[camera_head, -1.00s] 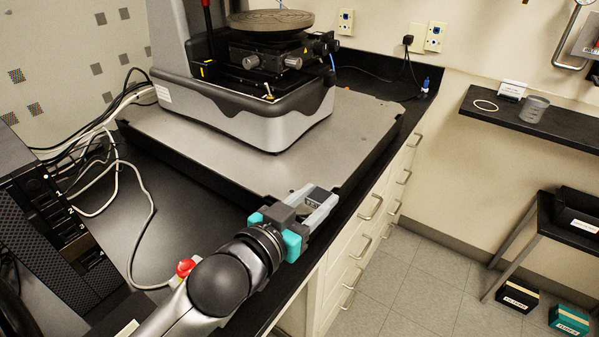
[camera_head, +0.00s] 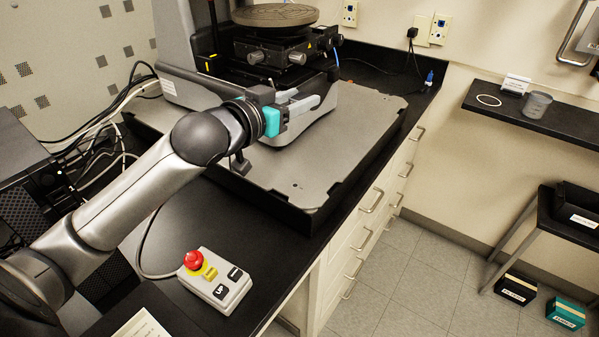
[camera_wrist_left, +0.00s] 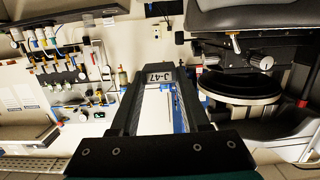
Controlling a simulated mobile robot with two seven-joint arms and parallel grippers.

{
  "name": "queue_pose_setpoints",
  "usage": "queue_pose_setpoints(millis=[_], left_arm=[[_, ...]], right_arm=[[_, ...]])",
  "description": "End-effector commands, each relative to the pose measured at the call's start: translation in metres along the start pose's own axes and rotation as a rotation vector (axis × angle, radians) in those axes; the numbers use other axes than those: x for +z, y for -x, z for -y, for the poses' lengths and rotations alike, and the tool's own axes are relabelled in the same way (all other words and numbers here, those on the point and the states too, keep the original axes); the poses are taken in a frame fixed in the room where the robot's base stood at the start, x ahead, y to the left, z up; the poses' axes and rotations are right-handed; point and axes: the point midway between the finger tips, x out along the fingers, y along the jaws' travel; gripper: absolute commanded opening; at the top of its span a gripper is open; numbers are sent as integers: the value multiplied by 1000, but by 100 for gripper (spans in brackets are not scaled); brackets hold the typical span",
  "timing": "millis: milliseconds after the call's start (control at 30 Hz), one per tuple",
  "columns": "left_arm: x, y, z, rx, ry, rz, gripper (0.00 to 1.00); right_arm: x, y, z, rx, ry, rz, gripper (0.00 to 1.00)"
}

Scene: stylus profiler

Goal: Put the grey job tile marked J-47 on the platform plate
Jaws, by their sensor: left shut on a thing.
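The platform plate (camera_head: 275,14) is a round dark disc with ring grooves on top of the profiler's stage, and it looks bare. It also shows in the wrist view, which is upside down (camera_wrist_left: 240,98), to the right of the fingers. My left gripper (camera_head: 301,101) is in front of the stage and lower than the plate. In the wrist view its fingers (camera_wrist_left: 160,78) are shut on the grey job tile (camera_wrist_left: 160,74), whose J-47 label shows between them. In the head view I cannot make out the tile clearly. My right gripper is not in view.
Stage knobs (camera_head: 297,58) stick out below the plate, close to the gripper. The profiler stands on a grey slab (camera_head: 300,175). A control box with a red button (camera_head: 215,280) lies on the black bench.

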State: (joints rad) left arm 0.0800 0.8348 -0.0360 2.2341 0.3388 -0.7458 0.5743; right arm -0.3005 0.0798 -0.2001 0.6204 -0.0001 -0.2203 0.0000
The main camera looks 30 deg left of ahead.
Motion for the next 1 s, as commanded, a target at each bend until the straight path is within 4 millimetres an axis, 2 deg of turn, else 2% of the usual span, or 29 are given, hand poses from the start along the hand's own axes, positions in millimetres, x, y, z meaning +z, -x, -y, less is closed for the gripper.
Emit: queue_pose_setpoints(millis=[33,100,300,400,667,900,1000], left_arm=[[20,-3,0,0,4,7,0],[40,-6,0,0,4,7,0],[91,-13,0,0,2,5,0],[108,-16,-1,1,1,2,0],[127,-19,0,1,0,0,0],[162,-24,-1,1,0,1,0],[165,-25,0,1,-1,0,0]], right_arm=[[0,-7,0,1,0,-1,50],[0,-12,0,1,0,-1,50],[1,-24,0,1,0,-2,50],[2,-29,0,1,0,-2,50],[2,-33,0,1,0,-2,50],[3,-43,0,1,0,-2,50],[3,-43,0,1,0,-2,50]])
